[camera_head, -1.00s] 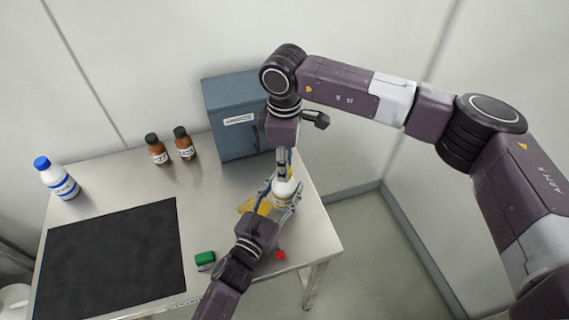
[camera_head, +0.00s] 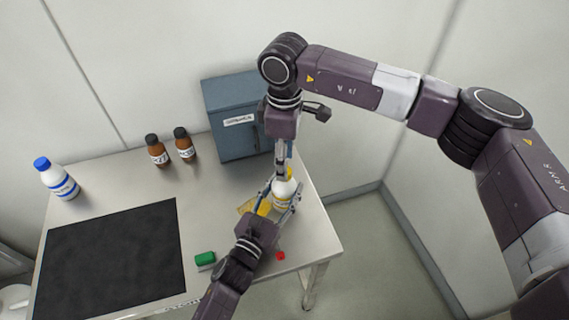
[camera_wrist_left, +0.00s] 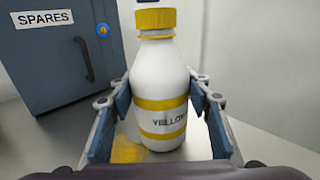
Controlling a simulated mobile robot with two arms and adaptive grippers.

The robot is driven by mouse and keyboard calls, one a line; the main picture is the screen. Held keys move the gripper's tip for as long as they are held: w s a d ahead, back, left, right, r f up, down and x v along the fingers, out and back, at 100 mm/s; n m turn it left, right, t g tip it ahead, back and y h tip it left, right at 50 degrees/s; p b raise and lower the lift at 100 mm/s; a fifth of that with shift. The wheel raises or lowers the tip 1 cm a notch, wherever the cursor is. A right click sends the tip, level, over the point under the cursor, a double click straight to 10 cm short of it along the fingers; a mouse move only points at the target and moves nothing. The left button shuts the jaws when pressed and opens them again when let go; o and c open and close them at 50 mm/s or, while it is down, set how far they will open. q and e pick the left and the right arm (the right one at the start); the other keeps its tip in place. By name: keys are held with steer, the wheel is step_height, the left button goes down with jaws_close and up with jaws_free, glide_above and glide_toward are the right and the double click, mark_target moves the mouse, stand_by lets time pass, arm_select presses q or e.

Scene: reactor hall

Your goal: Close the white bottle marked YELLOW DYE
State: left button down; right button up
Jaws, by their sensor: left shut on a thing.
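The white bottle marked YELLOW (camera_wrist_left: 165,122) stands upright between the fingers of my left gripper (camera_wrist_left: 158,100). It has yellow bands, and a yellow cap (camera_wrist_left: 155,20) sits on its neck. How tightly the cap is seated cannot be told. In the head view the bottle (camera_head: 281,188) is near the table's right edge, partly covered by both grippers. My left gripper (camera_head: 284,196) is shut around its body. My right gripper (camera_head: 281,160) points down from above, close to the cap; its fingertips are partly hidden, so its opening is unclear.
A grey SPARES cabinet (camera_head: 229,140) stands behind the bottle. Two brown bottles (camera_head: 157,152) and a blue-capped white bottle (camera_head: 58,182) stand further left. A black mat (camera_head: 110,260), green block (camera_head: 205,258), red piece (camera_head: 281,255) and yellow patch (camera_head: 247,206) are on the table.

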step_height(320, 180, up, 2)
steer(key=shift+r, duration=0.2)
steer(key=shift+n, duration=0.3)
steer(key=shift+c, duration=0.4)
